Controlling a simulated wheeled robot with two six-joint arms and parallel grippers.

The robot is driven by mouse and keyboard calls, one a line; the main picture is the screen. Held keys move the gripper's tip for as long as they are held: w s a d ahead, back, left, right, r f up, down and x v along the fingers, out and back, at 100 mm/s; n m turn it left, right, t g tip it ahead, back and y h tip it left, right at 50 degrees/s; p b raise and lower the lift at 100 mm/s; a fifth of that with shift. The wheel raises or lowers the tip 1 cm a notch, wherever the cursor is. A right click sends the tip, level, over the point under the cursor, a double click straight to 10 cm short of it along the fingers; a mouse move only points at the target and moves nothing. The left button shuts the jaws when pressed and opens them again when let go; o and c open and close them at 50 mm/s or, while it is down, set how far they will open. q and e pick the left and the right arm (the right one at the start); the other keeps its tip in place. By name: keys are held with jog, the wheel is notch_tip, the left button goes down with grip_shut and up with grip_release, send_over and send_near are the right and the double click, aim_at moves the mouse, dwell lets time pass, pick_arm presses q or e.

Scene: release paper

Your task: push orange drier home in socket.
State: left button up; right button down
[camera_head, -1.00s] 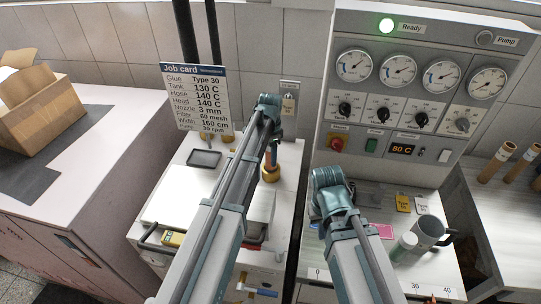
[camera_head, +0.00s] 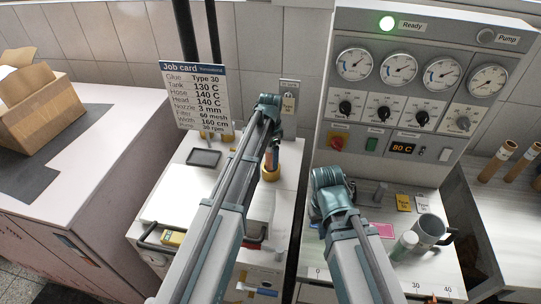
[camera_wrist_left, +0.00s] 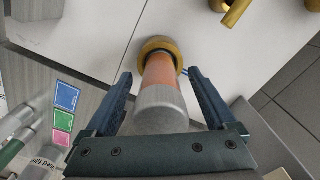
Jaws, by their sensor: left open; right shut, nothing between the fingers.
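The orange drier (camera_wrist_left: 159,73) with a grey cylindrical end (camera_wrist_left: 162,108) stands in the round brass socket (camera_wrist_left: 158,46). How deep it sits cannot be told. My left gripper (camera_wrist_left: 158,88) is open, with one finger on each side of the drier and visible gaps between. In the head view the brass socket (camera_head: 270,173) is on the white cabinet top, and my left gripper (camera_head: 273,148) is over it, partly covering the drier. My right gripper (camera_head: 317,212) is low beside the control panel, mostly hidden by its own arm, shut and empty.
A small black tray (camera_head: 204,158) lies left of the socket. A job card (camera_head: 197,98) stands behind. Brass fittings (camera_wrist_left: 236,10) are near the socket.

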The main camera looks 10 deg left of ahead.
pick_arm(q)
notch_tip(320, 180, up, 14)
jog(key=p, duration=1.3)
jog(key=shift+f, duration=0.15)
jog(key=shift+f, duration=0.1)
